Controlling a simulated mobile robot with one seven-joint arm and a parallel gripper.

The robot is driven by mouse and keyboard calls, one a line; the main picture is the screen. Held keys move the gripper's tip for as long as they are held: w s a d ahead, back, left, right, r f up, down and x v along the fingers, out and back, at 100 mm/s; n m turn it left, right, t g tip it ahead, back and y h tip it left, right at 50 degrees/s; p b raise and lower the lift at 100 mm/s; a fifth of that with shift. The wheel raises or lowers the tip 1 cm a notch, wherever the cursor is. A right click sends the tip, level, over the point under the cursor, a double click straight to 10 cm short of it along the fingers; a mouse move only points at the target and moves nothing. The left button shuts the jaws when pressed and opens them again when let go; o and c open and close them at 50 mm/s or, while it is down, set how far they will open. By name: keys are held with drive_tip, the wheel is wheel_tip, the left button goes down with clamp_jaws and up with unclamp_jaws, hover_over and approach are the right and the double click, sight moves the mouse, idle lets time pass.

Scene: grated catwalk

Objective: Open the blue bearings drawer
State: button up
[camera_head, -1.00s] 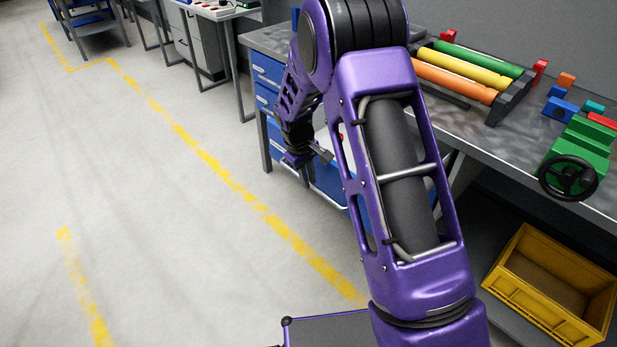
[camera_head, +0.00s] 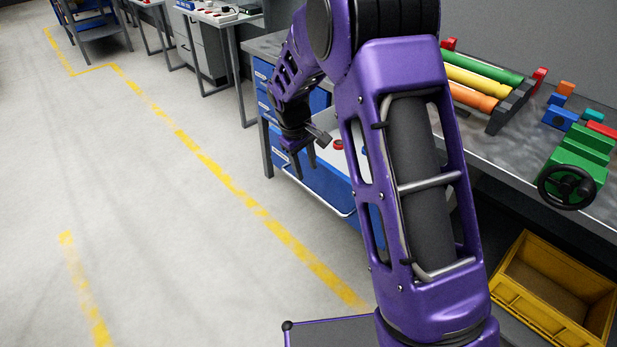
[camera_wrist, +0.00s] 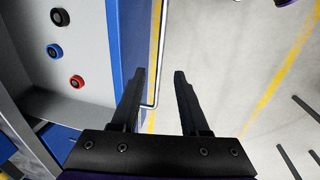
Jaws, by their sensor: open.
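The blue drawer (camera_head: 322,192) stands pulled out from the cabinet under the bench. Its pale inside holds red-rimmed round parts in the head view. In the wrist view its blue front (camera_wrist: 128,35) runs down the middle, and black, blue and red rings lie inside to the left. A thin pale handle bar (camera_wrist: 157,60) runs along the front. My gripper (camera_head: 304,172) is just above the drawer front, fingers pointing down. In the wrist view my gripper (camera_wrist: 160,75) is open, and the bar appears between its fingers; I cannot tell the depth or any contact.
Other labelled blue drawers (camera_head: 264,104) look shut in the cabinet. The bench (camera_head: 500,150) carries coloured rollers and a green vise (camera_head: 572,172). A yellow crate (camera_head: 520,305) sits below the bench at right. The floor to the left is open, with yellow lines.

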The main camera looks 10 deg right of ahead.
wheel_tip(320, 180, up, 9)
drive_tip(key=s+a+p, duration=0.1)
drive_tip(key=shift+a, duration=0.25)
drive_tip(key=shift+r, duration=0.1)
